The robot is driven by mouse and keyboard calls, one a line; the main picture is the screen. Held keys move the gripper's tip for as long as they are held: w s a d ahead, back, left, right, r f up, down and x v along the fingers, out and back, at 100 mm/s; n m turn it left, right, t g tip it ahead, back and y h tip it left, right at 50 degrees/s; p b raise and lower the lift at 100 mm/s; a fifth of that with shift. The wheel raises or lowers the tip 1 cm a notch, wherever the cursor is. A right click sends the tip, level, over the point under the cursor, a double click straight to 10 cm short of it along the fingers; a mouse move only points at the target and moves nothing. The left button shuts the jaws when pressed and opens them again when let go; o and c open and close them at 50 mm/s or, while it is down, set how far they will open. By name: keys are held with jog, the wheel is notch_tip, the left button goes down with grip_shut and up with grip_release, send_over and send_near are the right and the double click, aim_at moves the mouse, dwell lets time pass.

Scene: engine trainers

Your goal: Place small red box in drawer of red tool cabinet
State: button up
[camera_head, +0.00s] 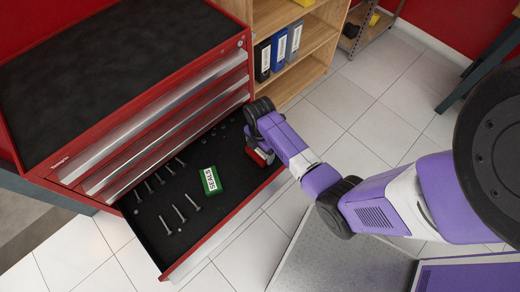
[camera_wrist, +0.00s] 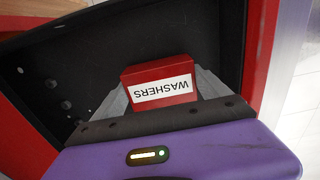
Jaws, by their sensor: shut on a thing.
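The small red box (camera_wrist: 160,84), with a white label reading WASHERS, is between the two grey fingers of my gripper (camera_wrist: 163,98) in the wrist view. My gripper is shut on it. In the head view the red box (camera_head: 260,157) shows just below my gripper, over the right end of the open drawer (camera_head: 200,235). I cannot tell whether the box touches the drawer floor. The red tool cabinet (camera_head: 150,95) has its lowest visible drawer pulled out, with a black lining; its upper drawers are shut.
A green box labelled SEALS (camera_head: 210,180) lies in the middle of the drawer. Several bolts (camera_head: 180,213) lie to its left, and small round pieces lie near the back right. A wooden shelf (camera_head: 300,70) with binders stands right of the cabinet. Tiled floor lies in front.

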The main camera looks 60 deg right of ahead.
jog(key=shift+f, duration=0.4)
jog(key=shift+f, duration=0.1)
jog(key=o, duration=1.3)
notch_tip(320, 180, up, 12)
jog(key=p, duration=0.1)
jog(key=s+a+f+m+t, duration=0.1)
jog(key=a+f+m+t, duration=0.25)
jog(key=a, duration=0.75)
jog(key=s+a+r+m+t, duration=0.1)
jog(key=s+a, duration=0.1)
jog(key=s+a+r+m+t, duration=0.1)
jog(key=s+a+r+m, duration=0.1)
jog(key=s+a+r+m+t+h, duration=0.1)
jog(key=a+t, duration=0.1)
jog(key=shift+s+a+r+m, duration=0.15)
jog(key=shift+s+a+m, duration=0.15)
jog(key=shift+s, duration=0.1)
jog(key=s+r+m+t, duration=0.2)
jog(key=s+r, duration=0.2)
jog(key=r, duration=0.4)
jog(key=s+r+m+t, duration=0.2)
jog(key=s+r+t, duration=0.1)
jog(key=r, duration=0.5)
jog(key=s+a+r+m+t+y, duration=0.1)
jog(key=s+r, duration=0.3)
jog(key=r, duration=0.4)
jog(key=shift+s+r+m+t, duration=0.35)
jog(key=shift+s+m+t, duration=0.05)
jog(key=shift+m+t, duration=0.4)
